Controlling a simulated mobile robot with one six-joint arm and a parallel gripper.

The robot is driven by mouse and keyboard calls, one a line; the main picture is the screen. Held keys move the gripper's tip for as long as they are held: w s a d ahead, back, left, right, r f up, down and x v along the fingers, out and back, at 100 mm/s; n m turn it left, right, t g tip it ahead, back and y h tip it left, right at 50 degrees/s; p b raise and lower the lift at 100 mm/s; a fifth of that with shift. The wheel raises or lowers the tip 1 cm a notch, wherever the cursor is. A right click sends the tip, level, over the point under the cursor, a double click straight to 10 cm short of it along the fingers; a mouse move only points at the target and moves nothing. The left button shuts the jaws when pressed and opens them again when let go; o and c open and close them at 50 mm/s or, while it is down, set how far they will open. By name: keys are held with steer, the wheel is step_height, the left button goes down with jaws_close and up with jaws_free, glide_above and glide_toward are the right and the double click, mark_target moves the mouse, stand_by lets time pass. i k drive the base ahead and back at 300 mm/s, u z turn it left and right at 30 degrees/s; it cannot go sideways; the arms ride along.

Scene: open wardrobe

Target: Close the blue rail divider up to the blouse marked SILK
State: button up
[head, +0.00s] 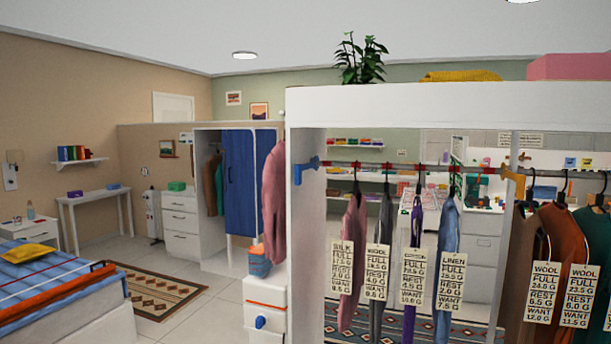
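The blue rail divider (305,168) sits at the far left end of the red rail (400,171), by the wardrobe's left upright. The blouse marked SILK (353,240) is mauve-pink and hangs first from the left on the rail. Its cream tag (342,268) reads SILK at the top. A bare stretch of rail lies between the divider and the blouse's hanger. To its right hang a grey garment (382,225) tagged WOOL, a purple one (415,235) tagged COTTON and a blue-grey one (446,230) tagged LINEN. My gripper is not in view.
A yellow-orange divider (514,180) is on the rail near the right upright, with brown (528,240) and orange (568,235) garments beyond it. A pink garment (274,200) hangs outside the left upright. A white unit (264,292) with a blue knob stands below it.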

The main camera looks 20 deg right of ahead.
mark_target(299, 168)
steer(key=k, duration=1.3)
steer(key=u, duration=0.2)
steer(key=i, duration=0.8)
steer(key=u, duration=0.7)
steer(key=i, duration=1.15)
steer(key=u, duration=0.3)
